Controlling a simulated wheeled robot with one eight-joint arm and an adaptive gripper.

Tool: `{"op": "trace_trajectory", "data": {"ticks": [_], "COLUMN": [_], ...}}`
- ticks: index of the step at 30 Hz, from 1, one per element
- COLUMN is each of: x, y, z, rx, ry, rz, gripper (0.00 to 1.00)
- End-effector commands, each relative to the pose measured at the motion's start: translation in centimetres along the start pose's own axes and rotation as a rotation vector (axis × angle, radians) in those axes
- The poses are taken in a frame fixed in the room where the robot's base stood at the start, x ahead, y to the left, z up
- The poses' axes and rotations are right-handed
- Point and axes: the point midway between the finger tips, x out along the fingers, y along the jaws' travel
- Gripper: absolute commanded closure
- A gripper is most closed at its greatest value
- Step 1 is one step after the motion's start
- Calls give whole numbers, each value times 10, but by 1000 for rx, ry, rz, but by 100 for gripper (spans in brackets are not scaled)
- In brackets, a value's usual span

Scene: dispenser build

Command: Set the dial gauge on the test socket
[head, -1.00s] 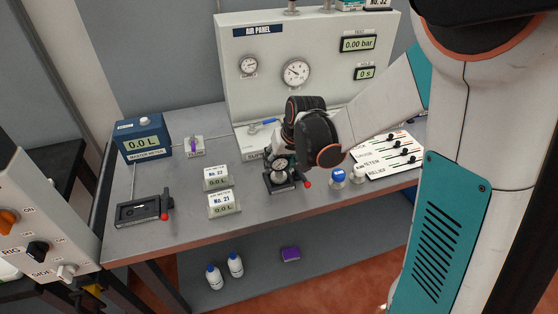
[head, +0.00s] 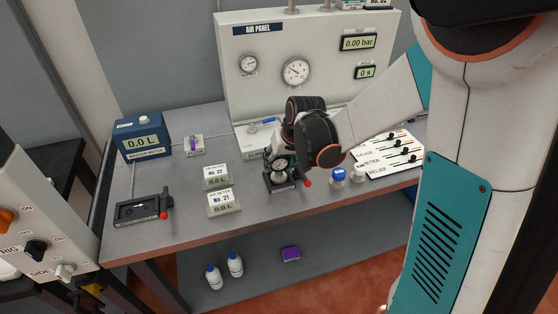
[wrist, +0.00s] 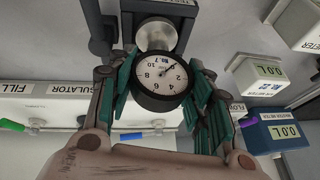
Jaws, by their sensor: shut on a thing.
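The dial gauge (wrist: 160,78) is round, with a white face and a black rim. My gripper (wrist: 160,85) is shut on it, with a teal finger on each side. In the head view the gauge (head: 281,164) shows just below my wrist, at the test socket. The test socket (head: 283,185) is a dark block on the bench with a red-knobbed lever at its right. In the wrist view a silver round part (wrist: 156,36) on the dark block is close beside the gauge. I cannot tell whether the gauge touches or is seated on the socket.
Two air meters, No. 22 (head: 216,177) and No. 21 (head: 223,203), stand left of the socket. A blue-capped bottle (head: 338,178) and a valve card (head: 390,153) are to its right. The air panel (head: 325,88) rises behind. Another dark fixture (head: 142,210) sits far left.

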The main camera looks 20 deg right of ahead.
Motion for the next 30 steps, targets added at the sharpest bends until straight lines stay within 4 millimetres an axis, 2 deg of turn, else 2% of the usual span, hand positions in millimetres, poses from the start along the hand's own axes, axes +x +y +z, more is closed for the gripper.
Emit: {"op": "trace_trajectory", "data": {"ticks": [10,11,12,22,30], "x": [6,6,6,5,-14], "y": [1,1,1,1,1], "z": [2,2,2,2,2], "rx": [0,0,0,0,1], "ry": [0,0,0,0,0], "rz": [0,0,0,0,0], "gripper": [83,51,45,45,45]}}
